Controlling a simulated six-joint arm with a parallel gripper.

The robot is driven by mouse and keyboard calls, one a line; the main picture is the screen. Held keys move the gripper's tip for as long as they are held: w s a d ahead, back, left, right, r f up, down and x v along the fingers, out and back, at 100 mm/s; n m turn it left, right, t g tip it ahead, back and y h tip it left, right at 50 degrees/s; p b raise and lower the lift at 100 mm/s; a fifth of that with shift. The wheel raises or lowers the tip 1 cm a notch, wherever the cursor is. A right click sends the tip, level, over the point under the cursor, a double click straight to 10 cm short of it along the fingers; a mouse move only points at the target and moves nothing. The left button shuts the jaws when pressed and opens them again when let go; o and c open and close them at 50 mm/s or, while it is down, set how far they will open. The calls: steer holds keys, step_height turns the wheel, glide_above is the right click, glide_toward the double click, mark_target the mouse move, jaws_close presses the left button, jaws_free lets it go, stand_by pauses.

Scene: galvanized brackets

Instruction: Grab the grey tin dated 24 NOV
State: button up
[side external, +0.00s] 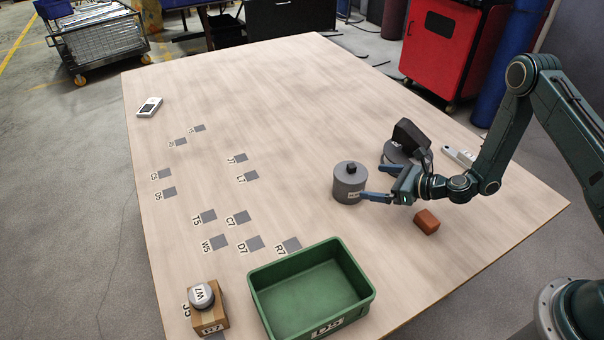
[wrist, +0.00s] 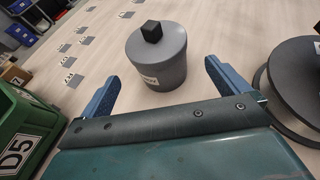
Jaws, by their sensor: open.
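A grey round tin (side external: 350,185) with a black square knob on its lid stands upright on the table. It also shows in the wrist view (wrist: 158,62), with a white label low on its left side; the label's date is too small to read. My gripper (side external: 372,183) is open and empty, with its two blue fingers pointing at the tin. In the wrist view the tin stands just beyond the fingertips (wrist: 161,72), in line with the gap between them. I cannot tell whether a finger touches it.
A dark grey round object (wrist: 296,75) stands close to the right finger, partly behind my wrist in the side view. A brown block (side external: 427,222) lies near my wrist. A green bin (side external: 262,310) labelled D5 and a cardboard box (side external: 210,318) with a round tin are at the front.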

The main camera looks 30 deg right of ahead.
mark_target(351, 178)
steer(key=shift+x, duration=1.85)
steer(key=shift+w, duration=0.1)
steer(key=shift+x, duration=2.5)
steer(key=shift+a, duration=0.15)
steer(key=c, duration=1.1)
steer(key=shift+o, duration=0.2)
steer(key=shift+r, duration=0.15)
step_height(351, 178, up, 20)
